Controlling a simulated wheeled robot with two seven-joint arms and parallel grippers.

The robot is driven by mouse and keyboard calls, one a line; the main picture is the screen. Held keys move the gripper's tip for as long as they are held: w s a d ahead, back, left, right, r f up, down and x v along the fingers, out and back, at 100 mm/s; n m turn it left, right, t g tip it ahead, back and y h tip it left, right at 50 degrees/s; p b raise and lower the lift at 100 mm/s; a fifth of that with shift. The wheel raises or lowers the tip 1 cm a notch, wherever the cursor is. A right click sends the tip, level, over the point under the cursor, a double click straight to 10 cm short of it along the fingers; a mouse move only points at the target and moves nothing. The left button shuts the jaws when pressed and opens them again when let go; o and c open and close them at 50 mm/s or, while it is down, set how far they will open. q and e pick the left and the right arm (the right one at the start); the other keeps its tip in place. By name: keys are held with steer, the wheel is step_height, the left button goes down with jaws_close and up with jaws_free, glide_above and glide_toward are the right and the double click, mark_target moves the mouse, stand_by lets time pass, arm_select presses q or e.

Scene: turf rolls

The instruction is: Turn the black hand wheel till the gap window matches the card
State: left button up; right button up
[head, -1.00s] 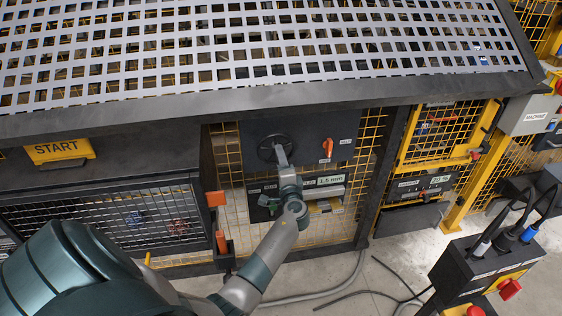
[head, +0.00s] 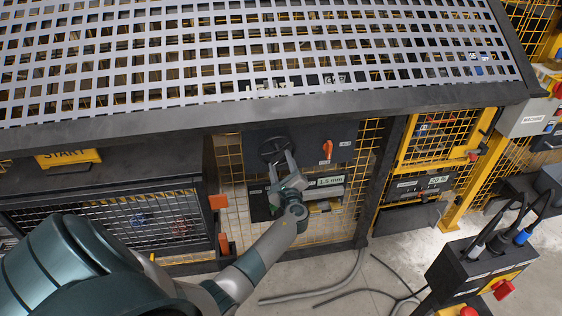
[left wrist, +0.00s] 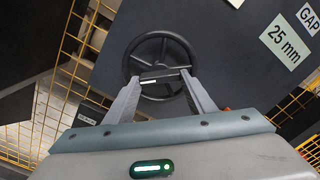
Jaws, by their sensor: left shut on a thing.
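The black hand wheel (head: 275,149) is on a dark panel under the mesh cover. It shows whole, with spokes, in the left wrist view (left wrist: 157,44). My left gripper (head: 283,163) reaches it from below. In the left wrist view its two fingers (left wrist: 160,78) are at the wheel's lower part, shut on it, with a dark bar between them. A pale sign reading "25 mm" (left wrist: 286,41) sits by a "GAP" label (left wrist: 309,18); I cannot tell a decimal point. A pale green "1.5 mm" plate (head: 330,181) is below the panel. My right gripper is out of view.
An orange handle (head: 327,149) is on the panel right of the wheel. The grey mesh cover (head: 250,115) overhangs it. Yellow wire mesh (head: 370,150) flanks the bay. A black box with cables (head: 478,268) stands at the lower right.

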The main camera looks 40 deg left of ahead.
arm_select(q)
steer(key=shift+r+m+p, duration=0.1)
steer(key=shift+m+p, duration=0.2)
steer(key=shift+m, duration=0.5)
steer(key=o, duration=1.5)
steer(key=b+v, duration=0.3)
steer(key=v, duration=1.4)
steer(key=shift+b, duration=0.4)
steer(key=shift+s, duration=0.15)
